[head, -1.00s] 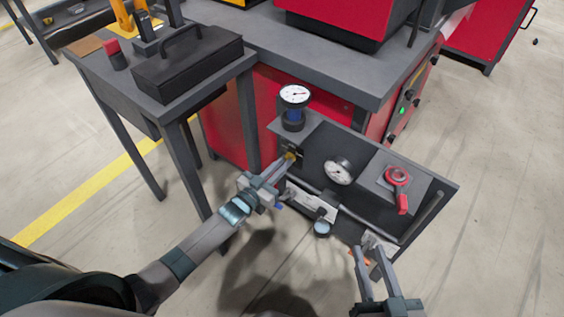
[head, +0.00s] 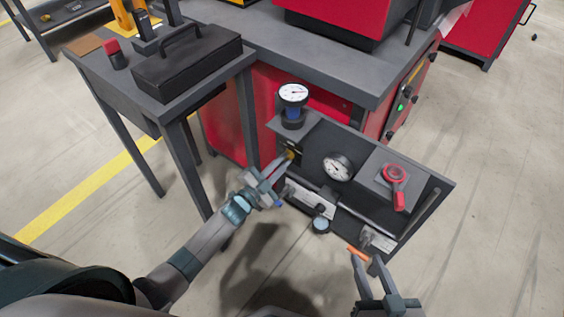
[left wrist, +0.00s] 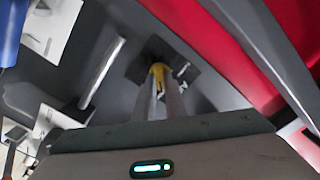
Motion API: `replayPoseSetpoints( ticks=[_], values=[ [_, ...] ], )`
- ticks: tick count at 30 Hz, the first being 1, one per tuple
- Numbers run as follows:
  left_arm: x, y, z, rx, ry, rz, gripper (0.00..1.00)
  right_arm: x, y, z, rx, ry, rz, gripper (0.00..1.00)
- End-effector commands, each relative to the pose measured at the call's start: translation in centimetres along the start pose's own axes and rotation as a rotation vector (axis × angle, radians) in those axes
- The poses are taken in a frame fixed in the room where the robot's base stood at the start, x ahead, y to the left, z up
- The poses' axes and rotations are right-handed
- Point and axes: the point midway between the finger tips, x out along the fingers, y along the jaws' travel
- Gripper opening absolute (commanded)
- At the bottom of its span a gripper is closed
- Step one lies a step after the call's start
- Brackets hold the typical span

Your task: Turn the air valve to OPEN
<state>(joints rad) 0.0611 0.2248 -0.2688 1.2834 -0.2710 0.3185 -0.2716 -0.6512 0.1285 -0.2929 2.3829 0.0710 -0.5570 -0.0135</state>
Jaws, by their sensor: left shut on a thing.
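A small yellow handle (head: 290,155), which appears to be the air valve's, sits at the left end of the dark panel (head: 337,203). My left gripper (head: 286,160) reaches it from the lower left, shut on it. In the left wrist view the yellow handle (left wrist: 158,72) is between the fingertips (left wrist: 160,88), in front of a black plate with white marks. The fingers hide part of the handle, and I cannot read its position. My right gripper (head: 367,262) is open at the panel's lower right, close to a small orange piece (head: 358,252).
A round gauge (head: 338,167) and a red knob with a red handle (head: 395,175) are on the panel. A second gauge (head: 293,93) stands above its left end. A grey table (head: 170,98) with a black toolbox (head: 188,68) is at left. Open floor lies in front.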

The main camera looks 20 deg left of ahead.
Motion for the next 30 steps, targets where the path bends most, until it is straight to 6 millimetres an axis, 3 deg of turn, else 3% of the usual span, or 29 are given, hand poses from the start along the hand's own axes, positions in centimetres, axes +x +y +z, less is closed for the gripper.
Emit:
replayPoseSetpoints(
  ticks=[16,17,19,30],
  values=[
    [-0.07,0.12,0.02,0.040,0.000,0.001,0.00,0.01,-0.01,-0.07,-0.001,0.003,0.000,0.31],
    [-0.07,0.12,0.02,0.040,0.000,0.001,0.13,0.01,-0.01,-0.07,-0.001,0.003,0.000,0.31],
    [-0.07,0.12,0.02,0.039,0.000,0.001,0.30,0.01,-0.02,-0.07,-0.001,0.003,0.000,0.31],
    [-0.17,0.06,0.01,0.038,0.000,0.001,0.30,0.00,-0.06,-0.05,0.000,0.001,-0.001,0.31]
  ],
)
